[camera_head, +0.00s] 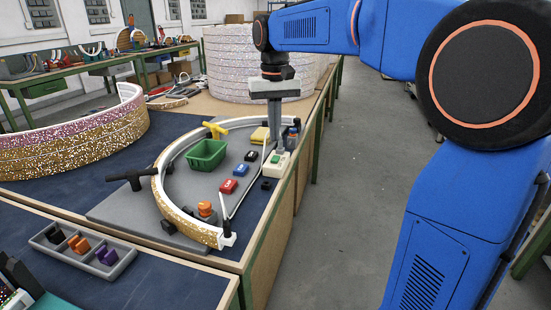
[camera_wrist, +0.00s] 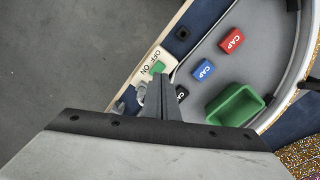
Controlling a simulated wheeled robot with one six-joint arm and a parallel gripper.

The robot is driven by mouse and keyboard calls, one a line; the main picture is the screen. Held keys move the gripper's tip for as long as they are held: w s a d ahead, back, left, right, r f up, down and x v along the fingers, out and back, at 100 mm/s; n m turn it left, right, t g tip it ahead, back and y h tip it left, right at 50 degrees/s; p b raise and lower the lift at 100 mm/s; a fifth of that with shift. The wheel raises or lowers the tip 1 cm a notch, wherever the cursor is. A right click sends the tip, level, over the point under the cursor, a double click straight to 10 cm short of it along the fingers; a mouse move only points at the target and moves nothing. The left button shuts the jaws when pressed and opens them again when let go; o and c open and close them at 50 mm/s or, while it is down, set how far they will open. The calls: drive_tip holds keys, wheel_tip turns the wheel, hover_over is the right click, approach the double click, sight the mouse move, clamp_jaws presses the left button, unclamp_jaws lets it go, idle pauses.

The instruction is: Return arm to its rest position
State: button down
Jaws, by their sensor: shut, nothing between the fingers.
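My arm reaches from the right across the top of the head view, and my gripper (camera_head: 276,145) points down above the right edge of the workbench. Its fingers are together and empty. They hang just over or beside a white switch box with a green button (camera_head: 275,158); I cannot tell whether they touch it. In the wrist view my gripper (camera_wrist: 160,82) is in front of this box, which is marked ON and OFF (camera_wrist: 143,72). My gripper hides part of the bench there.
A grey tray (camera_head: 60,250) of clips lies front left. The floor aisle (camera_head: 340,190) right of the bench is clear.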

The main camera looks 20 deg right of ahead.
drive_tip(key=shift+r, duration=0.3)
drive_tip(key=s+d+f+t, duration=0.1)
drive_tip(key=s+f, duration=0.4)
drive_tip(key=s, duration=0.5)
drive_tip(key=s+d+f+t, duration=0.2)
drive_tip(key=s+f, duration=0.4)
drive_tip(key=s, duration=0.4)
drive_tip(key=s+d+f+t, duration=0.1)
drive_tip(key=s+d+f, duration=0.3)
drive_tip(key=s, duration=0.6)
drive_tip(key=shift+f+n+t, duration=0.4)
drive_tip(key=shift+f, duration=0.55)
drive_tip(key=shift+r, duration=0.1)
drive_tip(key=w+a+r+n+g, duration=0.2)
drive_tip(key=w+r+n, duration=0.3)
drive_tip(key=w+r, duration=0.7)
drive_tip(key=w+a+r+n+g, duration=0.2)
drive_tip(key=w+r+n, duration=0.4)
drive_tip(key=w+r, duration=0.6)
drive_tip(key=w+a, duration=0.1)
drive_tip(key=w, duration=0.6)
drive_tip(key=shift+w+a+g, duration=0.35)
drive_tip(key=shift+w+g, duration=0.05)
